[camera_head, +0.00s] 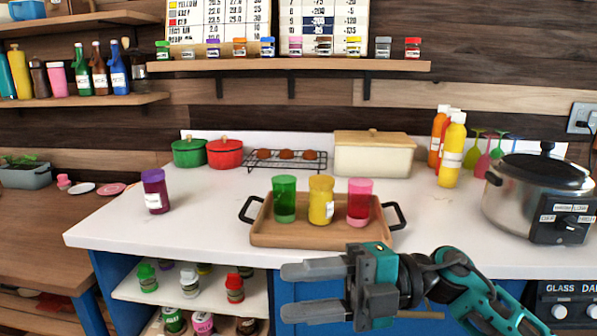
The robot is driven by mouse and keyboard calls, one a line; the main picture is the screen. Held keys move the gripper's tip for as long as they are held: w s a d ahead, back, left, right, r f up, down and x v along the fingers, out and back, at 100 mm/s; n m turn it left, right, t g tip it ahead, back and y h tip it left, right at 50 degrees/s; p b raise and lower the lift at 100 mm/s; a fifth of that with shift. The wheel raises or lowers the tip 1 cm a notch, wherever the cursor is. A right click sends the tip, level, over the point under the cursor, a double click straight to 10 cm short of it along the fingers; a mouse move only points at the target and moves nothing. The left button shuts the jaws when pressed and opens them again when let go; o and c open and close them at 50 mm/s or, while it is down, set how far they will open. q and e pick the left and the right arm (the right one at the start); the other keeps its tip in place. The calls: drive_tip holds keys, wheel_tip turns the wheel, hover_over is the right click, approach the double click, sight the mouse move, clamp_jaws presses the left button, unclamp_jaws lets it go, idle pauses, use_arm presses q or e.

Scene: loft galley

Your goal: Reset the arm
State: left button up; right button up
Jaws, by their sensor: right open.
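My right gripper (312,289) comes in from the lower right on a teal and grey arm. Its two grey fingers point left and are apart, with nothing between them. It is in front of the white counter's front edge, nearer to me than the wooden tray (275,238). My left gripper is not in view.
The tray holds a green cup (284,199), a yellow cup (321,200) and a pink-red cup (359,203). A purple jar (155,191) stands to the left on the counter (195,232). A slow cooker (535,190) is at right. Open shelves with jars lie below the counter.

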drive_tip(key=w+d+f+m+t+h+p, duration=0.1)
drive_tip(key=w+d+f+m+t+h, duration=0.15)
drive_tip(key=m+t, duration=0.8)
drive_tip(key=w+d+f+m+t+h+p, duration=0.1)
drive_tip(key=w+d+f+m+t, duration=0.25)
drive_tip(key=m+t, duration=0.7)
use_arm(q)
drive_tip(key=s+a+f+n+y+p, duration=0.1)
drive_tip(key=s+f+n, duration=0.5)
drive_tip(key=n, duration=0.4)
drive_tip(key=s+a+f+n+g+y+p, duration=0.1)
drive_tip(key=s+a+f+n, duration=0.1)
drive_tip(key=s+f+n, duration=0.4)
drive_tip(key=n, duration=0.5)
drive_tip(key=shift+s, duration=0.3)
use_arm(e)
drive_tip(key=s+d+f+m+g+h, duration=0.2)
drive_tip(key=s+d+f+m+h, duration=0.1)
drive_tip(key=f, duration=0.5)
drive_tip(key=s+d+f+m+g+h, duration=0.2)
drive_tip(key=s+d+f+m+h, duration=0.2)
drive_tip(key=f, duration=0.4)
drive_tip(key=s+d+f+m+g+h, duration=0.2)
drive_tip(key=s+d+f+m+h, duration=0.1)
drive_tip(key=s+f, duration=0.4)
drive_tip(key=f+m+h, duration=0.1)
drive_tip(key=h, duration=0.1)
drive_tip(key=shift+s+d+f+m+g+h, duration=0.25)
drive_tip(key=shift+d+f+m+g+h, duration=0.05)
drive_tip(key=shift+d+m+g+h, duration=0.1)
